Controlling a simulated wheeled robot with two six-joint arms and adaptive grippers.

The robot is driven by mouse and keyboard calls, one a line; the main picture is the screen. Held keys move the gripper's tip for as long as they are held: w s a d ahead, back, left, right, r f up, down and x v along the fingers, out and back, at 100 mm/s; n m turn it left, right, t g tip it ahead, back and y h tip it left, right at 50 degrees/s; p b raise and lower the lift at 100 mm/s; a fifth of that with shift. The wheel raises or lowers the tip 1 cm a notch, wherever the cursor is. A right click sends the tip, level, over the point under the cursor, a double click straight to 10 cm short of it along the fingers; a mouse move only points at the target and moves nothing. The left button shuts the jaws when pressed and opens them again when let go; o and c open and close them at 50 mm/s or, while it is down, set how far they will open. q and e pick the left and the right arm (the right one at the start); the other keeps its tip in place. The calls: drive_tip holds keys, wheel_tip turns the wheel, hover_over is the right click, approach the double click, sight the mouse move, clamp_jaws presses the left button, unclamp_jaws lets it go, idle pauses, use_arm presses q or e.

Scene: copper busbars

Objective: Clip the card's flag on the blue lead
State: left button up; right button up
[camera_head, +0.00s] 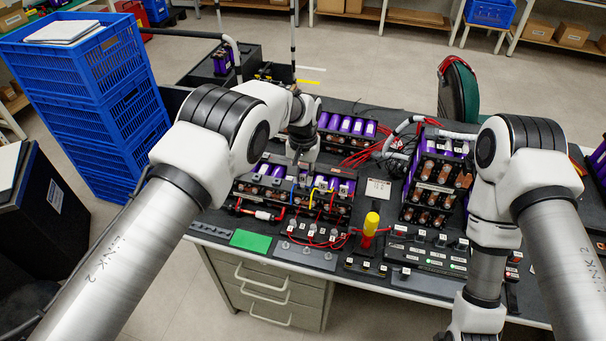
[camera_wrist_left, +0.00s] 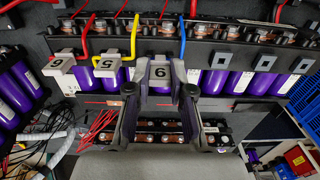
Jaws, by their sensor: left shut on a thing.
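My left gripper (camera_head: 297,160) is over the near-left battery module; in the left wrist view its fingers (camera_wrist_left: 160,90) are shut on a grey flag (camera_wrist_left: 160,72) whose numeral looks like 6. The blue lead (camera_wrist_left: 183,42) rises just right of this flag in that view; whether they touch is unclear. A yellow lead (camera_wrist_left: 133,38) has a flag reading 5 (camera_wrist_left: 105,67), and a red lead (camera_wrist_left: 85,40) has another numbered flag (camera_wrist_left: 60,65) near it. A white card (camera_head: 378,188) lies right of the module. My right gripper is out of view.
Purple cells with copper bars stand in a right-hand module (camera_head: 435,180). A yellow-handled tool (camera_head: 370,225) stands upright near the front. A green pad (camera_head: 249,240) lies at the front left edge. Loose red wires (camera_head: 362,152) lie between modules.

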use_arm(q)
drive_tip(key=shift+f+b, duration=0.4)
drive_tip(key=shift+f, duration=0.15)
drive_tip(key=o, duration=0.8)
drive_tip(key=shift+c, duration=0.2)
wheel_tip(320, 180, up, 6)
drive_tip(key=p, duration=0.4)
